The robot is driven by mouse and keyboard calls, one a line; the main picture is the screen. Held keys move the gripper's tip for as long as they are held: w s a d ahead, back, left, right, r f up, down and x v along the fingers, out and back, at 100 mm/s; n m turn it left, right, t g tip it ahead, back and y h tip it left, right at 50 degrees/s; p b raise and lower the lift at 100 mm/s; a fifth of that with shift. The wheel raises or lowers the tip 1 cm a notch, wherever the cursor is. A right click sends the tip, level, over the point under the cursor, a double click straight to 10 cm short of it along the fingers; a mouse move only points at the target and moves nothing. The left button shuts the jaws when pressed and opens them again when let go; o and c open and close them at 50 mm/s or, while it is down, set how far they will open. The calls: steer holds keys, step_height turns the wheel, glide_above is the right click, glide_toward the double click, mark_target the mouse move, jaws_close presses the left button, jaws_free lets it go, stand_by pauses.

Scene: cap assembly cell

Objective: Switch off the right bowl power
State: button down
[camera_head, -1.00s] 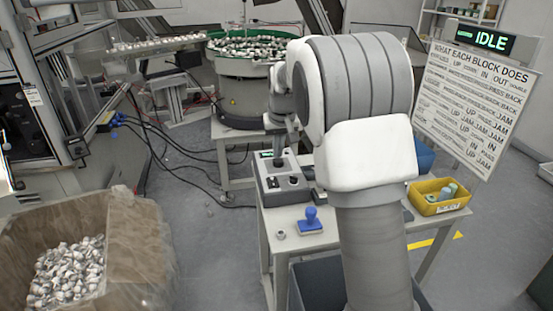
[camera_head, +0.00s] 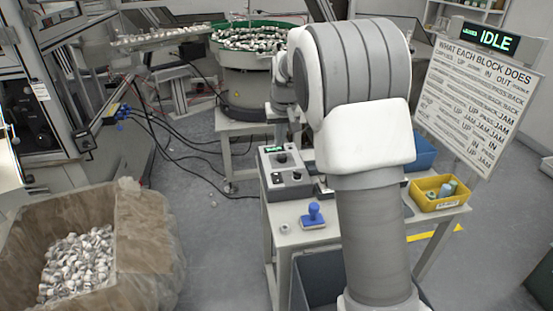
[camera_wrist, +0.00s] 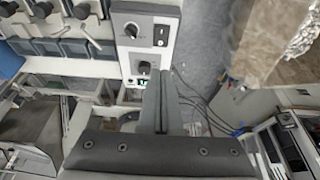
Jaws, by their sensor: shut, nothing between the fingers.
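A grey control box (camera_head: 271,192) stands on the small table's left end. Its top has a small green display (camera_head: 274,149), an upper knob (camera_head: 281,158), a lower knob (camera_head: 296,175) and a black rocker switch (camera_head: 277,178). The wrist view also shows the box (camera_wrist: 118,58) and the rocker (camera_wrist: 161,35); I cannot tell its position. My gripper (camera_wrist: 163,73) is shut and empty, its tips close beside one knob (camera_wrist: 144,67) in that picture; contact cannot be told. In the head view it is beside the box's upper right side. One green-rimmed feeder bowl (camera_head: 240,70) stands behind.
A blue stamp-like handle (camera_head: 313,216) stands in front of the box. A yellow bin (camera_head: 439,205) sits at the table's right. A carton (camera_head: 135,240) of caps is front left. Cables (camera_head: 165,150) lie on the floor. A sign display (camera_head: 490,39) reads IDLE.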

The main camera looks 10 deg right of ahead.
mark_target(277, 178)
stand_by(0.3)
steer(key=x, duration=0.4)
steer(key=b+x, duration=0.1)
steer(key=x, duration=0.9)
steer(key=shift+s+f+b, duration=0.1)
steer(key=shift+s+b, duration=0.25)
steer(key=shift+w+f, duration=0.15)
steer(key=shift+f, duration=0.2)
steer(key=shift+r, duration=0.15)
steer(key=shift+s+b, duration=0.4)
steer(key=shift+s, duration=0.55)
